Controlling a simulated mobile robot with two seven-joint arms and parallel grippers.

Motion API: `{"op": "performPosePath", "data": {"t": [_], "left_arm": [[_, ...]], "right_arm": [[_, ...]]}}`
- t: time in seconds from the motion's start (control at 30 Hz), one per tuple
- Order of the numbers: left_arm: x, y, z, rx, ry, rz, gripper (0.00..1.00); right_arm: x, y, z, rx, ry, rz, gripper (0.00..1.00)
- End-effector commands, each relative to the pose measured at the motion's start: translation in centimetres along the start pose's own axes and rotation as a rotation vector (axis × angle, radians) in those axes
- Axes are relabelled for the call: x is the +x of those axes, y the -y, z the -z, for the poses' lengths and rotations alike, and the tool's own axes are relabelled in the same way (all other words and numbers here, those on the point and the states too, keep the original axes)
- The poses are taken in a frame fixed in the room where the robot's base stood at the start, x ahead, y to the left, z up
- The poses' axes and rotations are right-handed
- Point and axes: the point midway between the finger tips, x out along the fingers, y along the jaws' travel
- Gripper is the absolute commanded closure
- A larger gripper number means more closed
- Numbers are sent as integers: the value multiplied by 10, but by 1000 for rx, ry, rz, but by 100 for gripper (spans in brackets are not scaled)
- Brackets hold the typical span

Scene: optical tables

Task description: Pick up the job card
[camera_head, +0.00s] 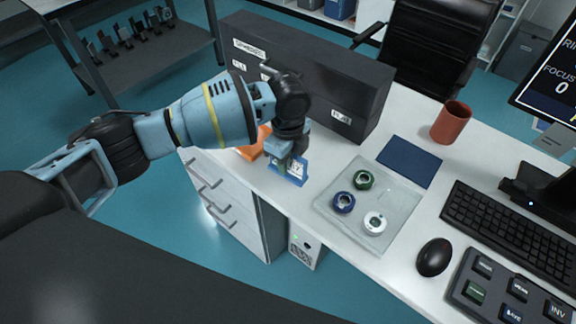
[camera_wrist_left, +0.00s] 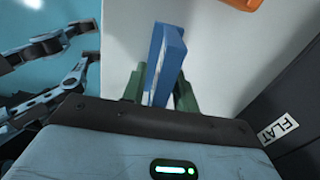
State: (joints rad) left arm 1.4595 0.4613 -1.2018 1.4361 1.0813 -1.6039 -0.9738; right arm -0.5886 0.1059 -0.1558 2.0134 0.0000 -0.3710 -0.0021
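The job card (camera_head: 289,172) is a small blue piece with a white face. It stands upright near the front left edge of the white desk, by the dark box. My left gripper (camera_head: 281,163) reaches down over it from above. In the left wrist view, the job card (camera_wrist_left: 165,60) stands between the two green fingertips (camera_wrist_left: 161,92), seen nearly edge-on. The fingers lie close against both of its sides, with no clear gap. The card's lower part is partly hidden by the fingers. My right gripper is not in view.
A long dark box (camera_head: 335,90) stands just behind the gripper, with an orange item (camera_head: 255,143) beside it. To the right are a clear tray (camera_head: 335,217) with three ring-shaped parts, a dark blue mat (camera_head: 409,161), a red cup (camera_head: 451,122), a mouse (camera_head: 434,256) and a keyboard (camera_head: 510,235).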

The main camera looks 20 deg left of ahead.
Motion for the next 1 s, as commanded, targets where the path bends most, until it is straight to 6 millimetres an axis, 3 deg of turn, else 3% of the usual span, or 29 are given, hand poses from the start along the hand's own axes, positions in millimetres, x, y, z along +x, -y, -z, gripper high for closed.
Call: {"op": "performPosePath", "data": {"t": [0.87,1.0], "left_arm": [[5,0,0,-1,-1,0,71],[5,0,0,0,0,0,89]], "right_arm": [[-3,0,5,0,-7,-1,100],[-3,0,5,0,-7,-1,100]]}}
